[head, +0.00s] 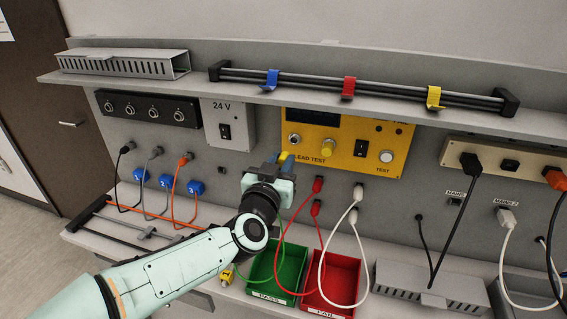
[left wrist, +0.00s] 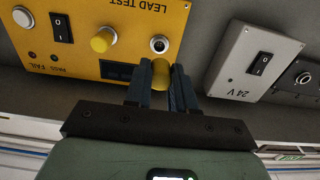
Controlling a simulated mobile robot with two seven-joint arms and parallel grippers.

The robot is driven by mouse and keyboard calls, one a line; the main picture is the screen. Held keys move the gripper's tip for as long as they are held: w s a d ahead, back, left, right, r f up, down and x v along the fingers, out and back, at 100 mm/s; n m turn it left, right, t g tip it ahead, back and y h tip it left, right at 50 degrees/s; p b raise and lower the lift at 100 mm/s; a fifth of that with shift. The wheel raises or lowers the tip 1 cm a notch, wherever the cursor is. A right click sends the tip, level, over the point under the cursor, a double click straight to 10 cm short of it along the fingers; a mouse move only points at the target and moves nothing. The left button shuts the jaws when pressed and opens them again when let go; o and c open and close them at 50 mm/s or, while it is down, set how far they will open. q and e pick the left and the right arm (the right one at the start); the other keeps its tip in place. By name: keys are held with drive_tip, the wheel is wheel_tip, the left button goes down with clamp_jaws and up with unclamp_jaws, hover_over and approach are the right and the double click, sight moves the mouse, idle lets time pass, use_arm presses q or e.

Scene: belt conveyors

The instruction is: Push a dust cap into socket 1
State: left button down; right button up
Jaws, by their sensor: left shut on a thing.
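My left gripper (head: 283,162) is in front of the left end of the yellow lead test panel (head: 330,165). Its two blue-grey fingers are shut on a small yellow cap (left wrist: 161,74), which looks like a dust cap. In the left wrist view the cap is just below a round socket (left wrist: 159,44) on the panel. I cannot tell whether the cap touches the panel. A black strip (head: 122,106) with several round sockets is at the upper left. I cannot read which is socket 1. My right gripper is not in view.
The 24 V box (head: 228,124) is left of the panel. A shelf (head: 410,112) overhangs it.

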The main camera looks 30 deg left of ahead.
use_arm(q)
drive_tip(key=shift+w+r, duration=0.1)
drive_tip(key=shift+r, duration=0.05)
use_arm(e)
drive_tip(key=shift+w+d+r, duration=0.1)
use_arm(q)
drive_tip(key=shift+x, duration=2.5)
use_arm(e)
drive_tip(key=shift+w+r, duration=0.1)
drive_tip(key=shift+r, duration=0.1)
use_arm(q)
drive_tip(key=shift+w+p, duration=0.3)
drive_tip(key=shift+p, duration=0.15)
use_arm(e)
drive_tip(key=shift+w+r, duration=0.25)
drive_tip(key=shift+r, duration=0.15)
use_arm(q)
drive_tip(key=shift+w+a, duration=0.15)
drive_tip(key=shift+w, duration=0.3)
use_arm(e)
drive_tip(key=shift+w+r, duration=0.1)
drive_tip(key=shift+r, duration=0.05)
use_arm(q)
drive_tip(key=c, duration=0.9)
unclamp_jaws()
drive_tip(key=shift+o, duration=0.2)
